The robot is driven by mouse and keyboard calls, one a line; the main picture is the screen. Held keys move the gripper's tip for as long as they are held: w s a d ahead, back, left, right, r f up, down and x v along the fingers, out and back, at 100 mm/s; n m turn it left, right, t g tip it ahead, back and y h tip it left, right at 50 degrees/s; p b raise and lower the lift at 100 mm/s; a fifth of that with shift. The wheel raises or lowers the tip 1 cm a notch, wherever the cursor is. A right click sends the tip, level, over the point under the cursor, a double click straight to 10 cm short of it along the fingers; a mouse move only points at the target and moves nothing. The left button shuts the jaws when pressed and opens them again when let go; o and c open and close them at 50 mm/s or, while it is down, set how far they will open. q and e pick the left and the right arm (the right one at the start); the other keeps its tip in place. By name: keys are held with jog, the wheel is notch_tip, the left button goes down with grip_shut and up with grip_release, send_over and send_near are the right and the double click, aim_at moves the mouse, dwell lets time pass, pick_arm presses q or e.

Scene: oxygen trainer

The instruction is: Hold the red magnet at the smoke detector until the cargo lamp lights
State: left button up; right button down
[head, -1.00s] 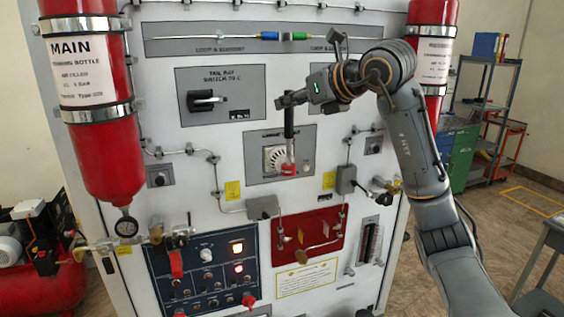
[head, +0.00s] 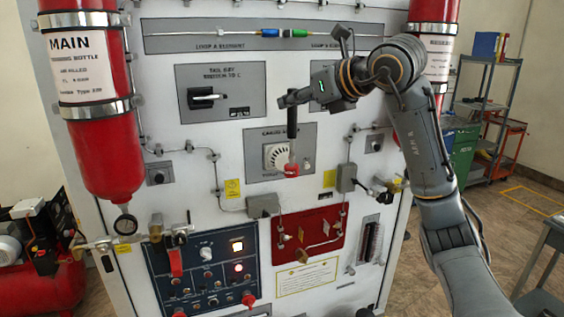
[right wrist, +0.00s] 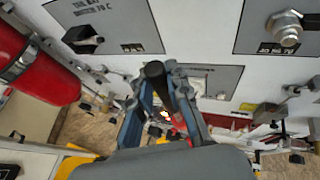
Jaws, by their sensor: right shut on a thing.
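My right gripper (head: 292,98) is shut on the black handle of the red magnet (head: 291,170). The handle hangs down, and the red end is at the lower right of the detector; I cannot tell whether they touch. In the right wrist view the black handle (right wrist: 157,78) stands between the fingers. Two lamps glow on the blue control panel (head: 205,293); their labels are unreadable. My left gripper is out of view.
Red bottles (head: 100,150) flank the panel. A grey box (head: 263,206), thin tubing and a red plate (head: 322,222) with valves lie below the detector. A grey knob plate (head: 222,92) is at upper left. Shelves and a green cabinet stand at right.

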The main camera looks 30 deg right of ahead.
jog(key=s+a+b, duration=0.2)
jog(key=s, duration=1)
jog(key=shift+a, duration=0.4)
jog(key=w+a+f+n+g+y+b, duration=0.1)
jog(key=w+a+f+n+y, duration=0.15)
jog(key=f, duration=0.45)
jog(key=w+a+f+n+g+y+b, duration=0.1)
jog(key=a+f+n+y, duration=0.1)
jog(key=a+f, duration=0.35)
jog(key=w+a+f+n+g+y+b, duration=0.1)
jog(key=a+f+n+y, duration=0.1)
jog(key=f, duration=0.6)
jog(key=s+a+f+n+b, duration=0.1)
jog(key=s+f, duration=0.1)
jog(key=f, duration=0.6)
jog(key=s+a+f+g+y+b, duration=0.1)
jog(key=s+a+f, duration=0.1)
jog(key=f, duration=0.6)
jog(key=s+a+f+n+g+y+b, duration=0.1)
jog(key=s+f, duration=0.2)
jog(key=f, duration=0.5)
jog(key=shift+s+a+n, duration=0.2)
jog(key=shift+a+n, duration=0.15)
jog(key=shift+a, duration=0.05)
